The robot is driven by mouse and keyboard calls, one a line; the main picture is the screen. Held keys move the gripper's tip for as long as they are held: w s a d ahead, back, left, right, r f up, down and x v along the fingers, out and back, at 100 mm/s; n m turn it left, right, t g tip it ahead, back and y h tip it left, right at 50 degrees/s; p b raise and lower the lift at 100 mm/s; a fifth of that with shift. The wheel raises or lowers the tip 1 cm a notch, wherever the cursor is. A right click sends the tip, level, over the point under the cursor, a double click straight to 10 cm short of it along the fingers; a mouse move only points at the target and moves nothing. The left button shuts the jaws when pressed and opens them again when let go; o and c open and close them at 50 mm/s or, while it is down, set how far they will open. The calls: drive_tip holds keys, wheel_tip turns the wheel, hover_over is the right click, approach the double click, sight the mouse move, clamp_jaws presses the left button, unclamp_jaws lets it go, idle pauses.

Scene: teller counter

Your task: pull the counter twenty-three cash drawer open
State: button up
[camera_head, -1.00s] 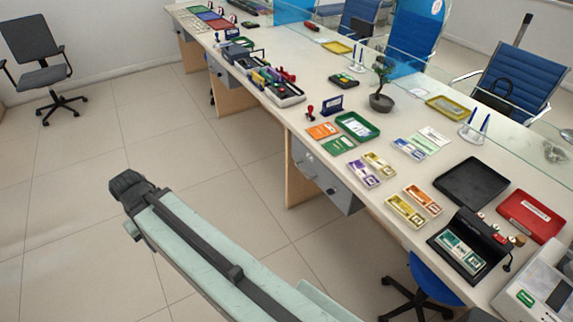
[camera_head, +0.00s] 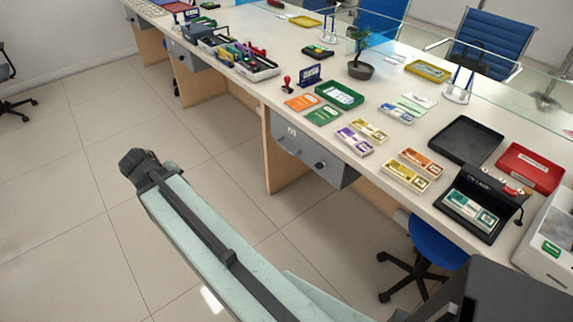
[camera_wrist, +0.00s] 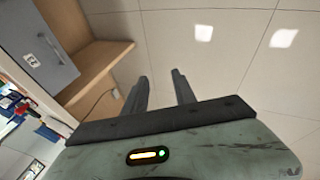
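A grey cash drawer (camera_head: 308,156) hangs under the counter (camera_head: 285,108), with a small label and a dark round knob or lock on its front. It looks shut. A grey drawer front with a metal handle and a number label (camera_wrist: 31,60) shows at the upper left of the wrist view; I cannot read the number surely. My gripper (camera_head: 138,165) is left of the drawer, over open floor, well apart from it. In the wrist view its two fingers (camera_wrist: 160,88) stand apart with only floor between them.
A wooden panel (camera_head: 283,150) stands left of the drawer. Another grey drawer (camera_head: 190,53) sits farther along the counter. A blue swivel chair (camera_head: 435,245) stands below the counter at right. Trays, note bundles and a plant (camera_head: 361,68) cover the counter.

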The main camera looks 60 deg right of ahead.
drive_tip(key=s+d+f+h+b, duration=0.1)
drive_tip(key=d+f+h+b, duration=0.2)
drive_tip(key=d, duration=0.4)
drive_tip(key=s+d+f+h+b, duration=0.1)
drive_tip(key=s+d+f+b, duration=0.1)
drive_tip(key=d+f+b, duration=0.35)
drive_tip(key=s+d+f+h+b, duration=0.15)
drive_tip(key=d+b, duration=0.35)
drive_tip(key=d, duration=0.5)
drive_tip(key=n+h+b, duration=0.2)
drive_tip(key=h+b, duration=0.3)
drive_tip(key=b, duration=0.6)
approach(286, 149)
drive_tip(key=f+x, duration=0.1)
drive_tip(key=x, duration=0.2)
drive_tip(key=shift+g, duration=0.3)
drive_tip(key=x, duration=0.2)
drive_tip(key=b+x, duration=0.1)
drive_tip(key=x, duration=0.4)
drive_tip(key=shift+w+d+r, duration=0.2)
drive_tip(key=shift+w, duration=0.1)
clamp_jaws()
